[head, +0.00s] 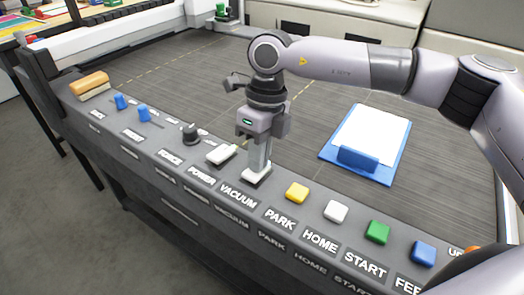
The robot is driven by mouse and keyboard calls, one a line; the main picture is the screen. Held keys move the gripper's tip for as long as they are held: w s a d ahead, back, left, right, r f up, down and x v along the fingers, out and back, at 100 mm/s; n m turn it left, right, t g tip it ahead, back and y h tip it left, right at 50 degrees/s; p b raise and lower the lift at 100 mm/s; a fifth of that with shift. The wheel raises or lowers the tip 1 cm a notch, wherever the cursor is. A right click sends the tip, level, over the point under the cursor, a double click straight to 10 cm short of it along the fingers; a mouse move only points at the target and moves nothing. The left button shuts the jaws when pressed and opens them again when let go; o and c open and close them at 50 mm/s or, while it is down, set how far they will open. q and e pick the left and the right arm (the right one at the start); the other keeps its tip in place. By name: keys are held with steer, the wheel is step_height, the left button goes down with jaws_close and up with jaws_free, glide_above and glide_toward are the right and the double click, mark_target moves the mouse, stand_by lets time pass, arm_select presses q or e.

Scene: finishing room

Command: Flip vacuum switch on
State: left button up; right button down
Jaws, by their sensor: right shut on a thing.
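The vacuum switch (255,181) is a small white switch on the grey control panel, above the label VACUUM. My right gripper (259,168) points straight down, with its fingers closed on the switch. The fingers hide much of the switch, so I cannot tell which way it is tipped. A similar white switch (221,155), above the label POWER, stands just to the left and is clear of the fingers. My left gripper is not in view.
To the right on the panel are a yellow button (297,192), a white button (336,211), a green button (377,232) and a blue button (424,253). A black knob (190,133) is to the left. A blue clipboard (358,159) lies on the dark table behind.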

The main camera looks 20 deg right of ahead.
steer(key=r+p, duration=0.1)
steer(key=r, duration=0.1)
steer(key=r+p, duration=0.1)
steer(key=shift+w+d+r, duration=0.1)
steer(key=shift+w+r, duration=0.1)
steer(key=shift+r, duration=0.2)
step_height(320, 180, up, 10)
steer(key=w+d+b, duration=0.1)
steer(key=d, duration=0.1)
steer(key=shift+w, duration=0.15)
